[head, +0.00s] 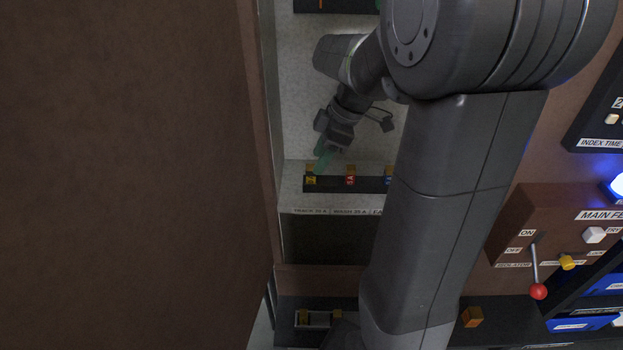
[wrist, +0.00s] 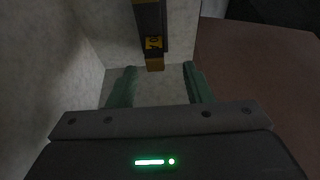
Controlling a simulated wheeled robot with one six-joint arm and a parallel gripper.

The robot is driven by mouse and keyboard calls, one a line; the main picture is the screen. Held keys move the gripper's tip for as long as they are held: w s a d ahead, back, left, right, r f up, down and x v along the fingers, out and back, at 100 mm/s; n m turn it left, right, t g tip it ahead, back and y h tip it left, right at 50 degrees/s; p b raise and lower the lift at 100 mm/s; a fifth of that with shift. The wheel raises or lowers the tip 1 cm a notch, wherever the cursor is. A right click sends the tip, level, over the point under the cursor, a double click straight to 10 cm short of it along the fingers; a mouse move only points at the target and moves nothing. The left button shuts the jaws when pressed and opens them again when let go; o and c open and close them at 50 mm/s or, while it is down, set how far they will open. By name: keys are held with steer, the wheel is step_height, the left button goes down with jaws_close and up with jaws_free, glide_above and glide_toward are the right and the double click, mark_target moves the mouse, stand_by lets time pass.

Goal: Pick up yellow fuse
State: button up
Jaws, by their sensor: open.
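The yellow fuse (head: 311,177) sits at the left end of a black fuse strip (head: 330,185) on a pale ledge inside the cabinet. In the wrist view the yellow fuse (wrist: 154,46) shows at top centre, with a dark mark on its yellow face. My gripper (head: 323,160) is just above and behind the fuse in the head view. In the wrist view its two green fingers (wrist: 158,84) are spread apart, with nothing between them. The fuse lies beyond the fingertips, roughly centred between them.
A red fuse (head: 350,178) and a blue fuse (head: 388,178) stand to the right on the same strip. A brown panel (head: 130,170) closes off the left side. A control box with a red-knobbed lever (head: 538,291) is at right. My arm hides the middle.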

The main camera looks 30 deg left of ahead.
mark_target(312, 167)
steer(key=shift+w+a, duration=0.25)
steer(key=shift+w, duration=0.05)
steer(key=shift+a+f, duration=0.15)
steer(key=shift+f, duration=0.15)
steer(key=x, duration=0.4)
steer(key=shift+s+a+f, duration=0.1)
steer(key=shift+s+f, duration=0.1)
steer(key=shift+c, duration=0.3)
jaws_close()
